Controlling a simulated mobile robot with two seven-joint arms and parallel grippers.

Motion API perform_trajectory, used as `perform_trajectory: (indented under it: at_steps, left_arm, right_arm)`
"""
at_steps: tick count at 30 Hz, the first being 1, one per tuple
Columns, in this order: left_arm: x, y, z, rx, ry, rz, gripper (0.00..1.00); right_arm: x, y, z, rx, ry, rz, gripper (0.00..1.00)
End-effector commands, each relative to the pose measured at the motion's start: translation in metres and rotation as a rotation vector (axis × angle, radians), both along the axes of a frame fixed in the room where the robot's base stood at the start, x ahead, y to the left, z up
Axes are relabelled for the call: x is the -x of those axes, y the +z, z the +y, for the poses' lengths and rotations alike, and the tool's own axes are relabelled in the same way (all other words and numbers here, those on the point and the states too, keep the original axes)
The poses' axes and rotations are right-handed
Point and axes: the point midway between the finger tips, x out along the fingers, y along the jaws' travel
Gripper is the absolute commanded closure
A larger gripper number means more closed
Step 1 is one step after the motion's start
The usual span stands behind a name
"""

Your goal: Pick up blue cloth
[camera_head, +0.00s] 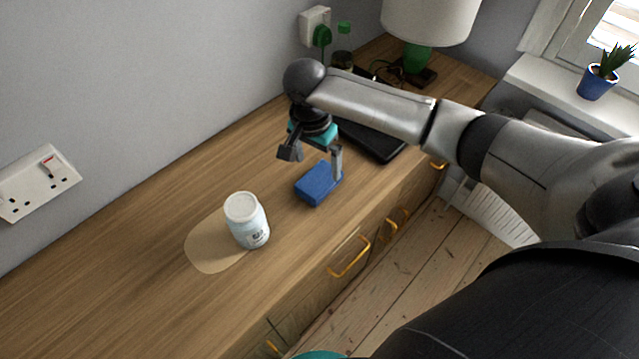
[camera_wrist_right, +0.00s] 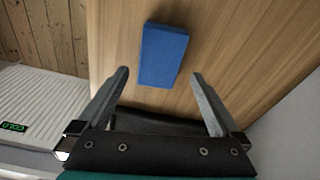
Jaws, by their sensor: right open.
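The blue cloth (camera_head: 316,185) is a small folded block lying on the wooden dresser top, near its front edge. In the right wrist view the cloth (camera_wrist_right: 163,56) lies just beyond the fingertips, roughly centred between them. My right gripper (camera_head: 314,165) is over the dresser beside the cloth, with its fingers apart and nothing between them. One finger overlaps the cloth's right end in the head view; I cannot tell whether it touches. The two fingers also show in the right wrist view (camera_wrist_right: 160,75). My left gripper is not seen.
A white jar (camera_head: 248,222) stands left of the cloth on a pale round patch (camera_head: 205,254). A black flat object (camera_head: 374,142) lies behind my right gripper. A lamp (camera_head: 430,18) stands at the far end. The dresser's left part is clear.

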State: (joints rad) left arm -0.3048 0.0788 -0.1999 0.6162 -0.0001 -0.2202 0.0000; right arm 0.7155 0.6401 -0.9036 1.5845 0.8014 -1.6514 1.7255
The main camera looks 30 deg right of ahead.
Motion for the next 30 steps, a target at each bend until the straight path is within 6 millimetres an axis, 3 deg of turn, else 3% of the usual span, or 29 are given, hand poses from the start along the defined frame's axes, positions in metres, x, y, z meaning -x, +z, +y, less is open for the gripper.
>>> perform_trajectory:
  at_steps: [7,15,25,30]
  left_arm:
    - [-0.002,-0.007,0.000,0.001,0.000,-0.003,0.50]
    - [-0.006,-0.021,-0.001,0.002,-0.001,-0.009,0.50]
    - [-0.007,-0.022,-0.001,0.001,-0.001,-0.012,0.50]
    - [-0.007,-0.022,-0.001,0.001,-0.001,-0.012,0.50]
  right_arm:
    - [-0.001,-0.019,-0.002,0.001,0.001,0.000,0.00]
    - [-0.002,-0.058,-0.006,0.002,0.001,-0.001,0.00]
    - [-0.003,-0.064,-0.007,0.000,0.002,-0.003,0.00]
    - [-0.003,-0.064,-0.007,0.000,0.002,-0.002,0.19]
